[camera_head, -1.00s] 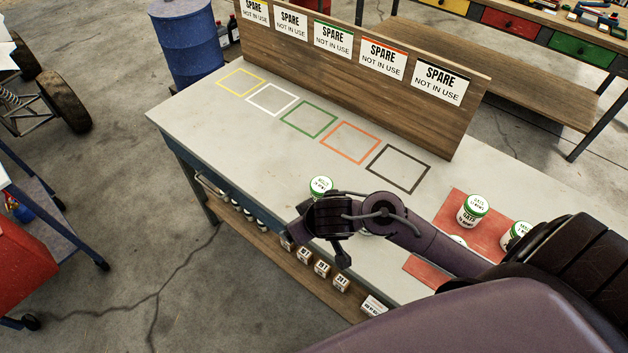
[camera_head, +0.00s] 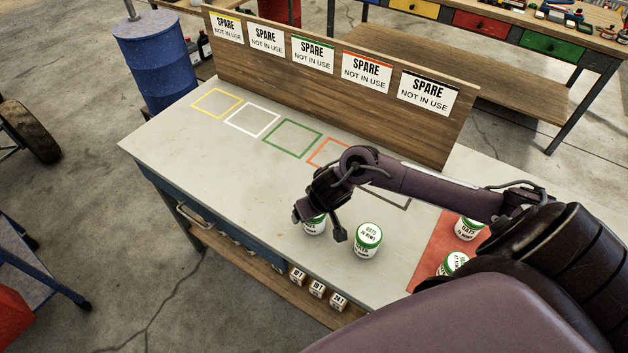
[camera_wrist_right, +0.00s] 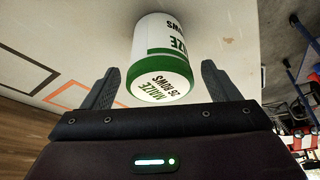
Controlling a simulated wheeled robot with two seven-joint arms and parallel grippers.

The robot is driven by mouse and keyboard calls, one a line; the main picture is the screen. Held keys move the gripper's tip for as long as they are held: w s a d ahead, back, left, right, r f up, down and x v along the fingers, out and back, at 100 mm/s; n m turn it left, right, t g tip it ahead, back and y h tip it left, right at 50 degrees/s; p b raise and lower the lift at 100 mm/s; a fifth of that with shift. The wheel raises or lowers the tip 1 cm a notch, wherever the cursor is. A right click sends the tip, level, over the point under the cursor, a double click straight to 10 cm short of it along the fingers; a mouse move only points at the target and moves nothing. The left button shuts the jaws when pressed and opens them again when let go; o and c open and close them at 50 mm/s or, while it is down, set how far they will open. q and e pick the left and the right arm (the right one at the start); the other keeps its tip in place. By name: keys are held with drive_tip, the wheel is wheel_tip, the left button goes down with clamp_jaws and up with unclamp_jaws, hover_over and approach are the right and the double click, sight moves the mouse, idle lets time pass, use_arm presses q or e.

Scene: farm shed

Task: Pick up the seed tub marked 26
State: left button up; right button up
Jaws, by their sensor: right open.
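My right gripper (camera_head: 319,224) is open above the bench, at a green-lidded white tub (camera_head: 315,228) that it partly hides in the head view. In the right wrist view this tub (camera_wrist_right: 163,62) reads "MAIZE 26 ROWS" on its lid. It lies between the two open fingers (camera_wrist_right: 160,76), with a gap visible on each side. I cannot tell how deep the fingers reach along it. A second green-lidded tub (camera_head: 368,241) stands just to the right; its small label is hard to read. My left gripper is not in view.
More tubs (camera_head: 467,229) stand on a red mat (camera_head: 431,247) at the right, partly behind my arm. Coloured outlines (camera_head: 292,139) mark the bench top (camera_head: 215,150) before a wooden board (camera_head: 330,90) with "SPARE" signs. The bench's left part is clear.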

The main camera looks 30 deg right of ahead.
drive_tip(key=shift+w+f, duration=0.2)
drive_tip(key=shift+f, duration=0.5)
drive_tip(key=c, duration=1.1)
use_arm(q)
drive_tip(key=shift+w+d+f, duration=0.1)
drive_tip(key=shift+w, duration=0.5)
use_arm(e)
drive_tip(key=shift+c, duration=0.2)
